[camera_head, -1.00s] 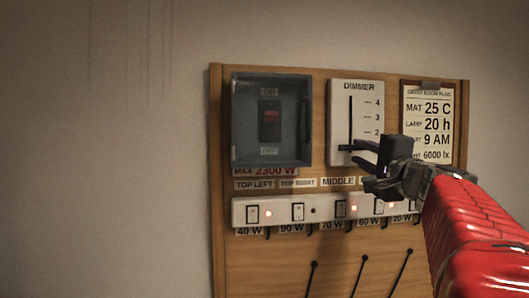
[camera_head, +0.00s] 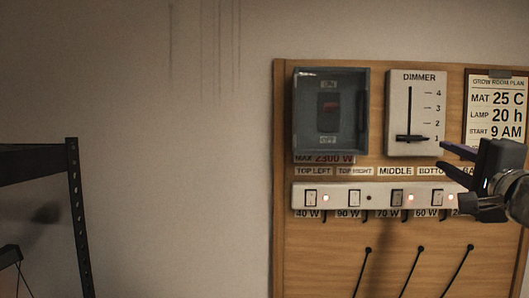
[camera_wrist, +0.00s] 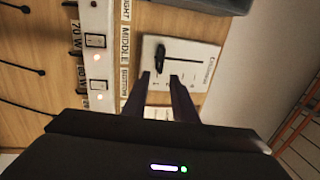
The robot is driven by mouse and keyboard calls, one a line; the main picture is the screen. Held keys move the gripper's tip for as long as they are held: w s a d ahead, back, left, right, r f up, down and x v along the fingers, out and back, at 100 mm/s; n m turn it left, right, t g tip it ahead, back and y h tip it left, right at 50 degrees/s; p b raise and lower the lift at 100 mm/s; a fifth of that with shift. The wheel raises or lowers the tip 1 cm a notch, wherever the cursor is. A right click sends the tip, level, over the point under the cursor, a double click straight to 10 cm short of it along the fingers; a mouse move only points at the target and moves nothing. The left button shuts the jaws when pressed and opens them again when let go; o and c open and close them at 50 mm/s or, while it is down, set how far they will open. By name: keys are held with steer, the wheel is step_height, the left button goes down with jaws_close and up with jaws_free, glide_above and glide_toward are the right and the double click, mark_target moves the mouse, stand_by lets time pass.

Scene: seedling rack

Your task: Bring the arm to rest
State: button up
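My gripper (camera_head: 442,156) is at the right of the head view, just right of and below the dimmer panel (camera_head: 399,101), with nothing between its fingers. In the wrist view its two dark fingers (camera_wrist: 158,82) stand apart, pointing toward the board by the dimmer panel (camera_wrist: 202,76). The dimmer's black slider knob (camera_head: 411,138) sits low, by the mark 1. The fingers appear clear of the knob. My arm is mostly out of the head view at the right edge.
The wooden board (camera_head: 283,220) carries a grey switch box (camera_head: 358,110), a white switch strip (camera_head: 382,197) with lit lamps and a plan sheet (camera_head: 496,132). Black cables hang below. A dark rack (camera_head: 77,215) stands at the left. Bare wall lies between rack and board.

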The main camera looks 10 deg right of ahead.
steer(key=w+a+f+n+g+y, duration=0.25)
steer(key=w+a+f+y, duration=0.2)
steer(key=a, duration=0.35)
steer(key=w+a+f+n+g+y, duration=0.1)
steer(key=w+a+f+n+y, duration=0.25)
steer(key=a+f, duration=0.35)
steer(key=s+a+f+n+g+y, duration=0.1)
steer(key=s+a+f+n+g, duration=0.35)
steer(key=a+f, duration=0.75)
steer(key=s+a+f+n+g+h, duration=0.2)
steer(key=s+f+n, duration=0.3)
steer(key=s+f, duration=0.3)
steer(key=s+a+f+n+g+h, duration=0.1)
steer(key=s+a+f+n+g, duration=0.2)
steer(key=s+f+n, duration=0.2)
steer(key=s+f, duration=0.3)
steer(key=f, duration=0.2)
steer(key=shift+s+a+g+h, duration=0.25)
steer(key=shift+s+g+h, duration=0.15)
steer(key=shift+f+n, duration=0.1)
steer(key=shift+n, duration=0.15)
